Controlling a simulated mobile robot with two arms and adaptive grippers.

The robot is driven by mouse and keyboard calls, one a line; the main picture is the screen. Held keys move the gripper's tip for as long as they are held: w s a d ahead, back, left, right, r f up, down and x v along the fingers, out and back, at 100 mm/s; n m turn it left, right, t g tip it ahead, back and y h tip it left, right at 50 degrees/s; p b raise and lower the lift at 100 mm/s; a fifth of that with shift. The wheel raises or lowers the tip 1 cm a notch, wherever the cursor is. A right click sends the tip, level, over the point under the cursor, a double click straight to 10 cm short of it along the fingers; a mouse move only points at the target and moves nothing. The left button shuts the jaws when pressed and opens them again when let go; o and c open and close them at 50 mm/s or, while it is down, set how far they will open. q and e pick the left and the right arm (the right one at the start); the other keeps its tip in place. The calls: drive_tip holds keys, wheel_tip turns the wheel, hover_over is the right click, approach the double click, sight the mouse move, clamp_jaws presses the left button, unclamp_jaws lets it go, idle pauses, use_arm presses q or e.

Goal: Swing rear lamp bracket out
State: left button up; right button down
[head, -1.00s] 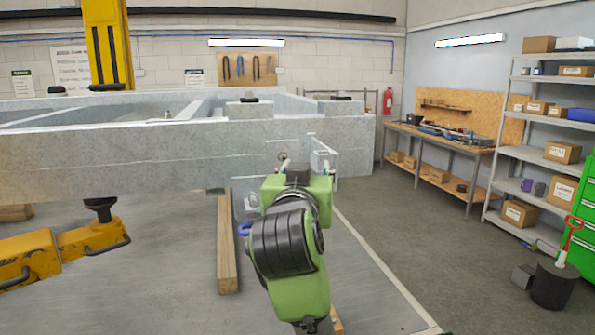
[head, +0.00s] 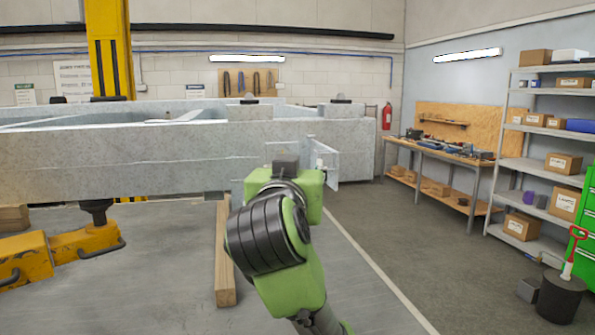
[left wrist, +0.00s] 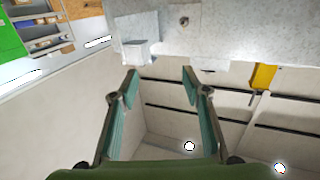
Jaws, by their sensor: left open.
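The pale grey lamp bracket (head: 326,163) stands out from the near side of the trailer frame (head: 130,160), close to its right end. Its plate is seen at an angle, just beyond and right of my left wrist. My left gripper (left wrist: 160,78) is open and empty, with two teal-padded fingers spread apart in the left wrist view. In the head view its fingers are hidden behind the green wrist. In the left wrist view a small pale block, likely the bracket (left wrist: 137,53), lies beyond the left finger, apart from it. My right gripper is not in view.
A yellow lift post (head: 109,60) and a yellow support arm (head: 60,250) are at the left. A timber (head: 225,260) lies on the floor under the frame. A workbench (head: 440,150) and shelves (head: 520,165) line the right wall. Floor between is clear.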

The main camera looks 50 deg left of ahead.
use_arm(q)
drive_tip(key=shift+r, duration=0.1)
wheel_tip(320, 180, up, 10)
idle(0.9)
idle(0.4)
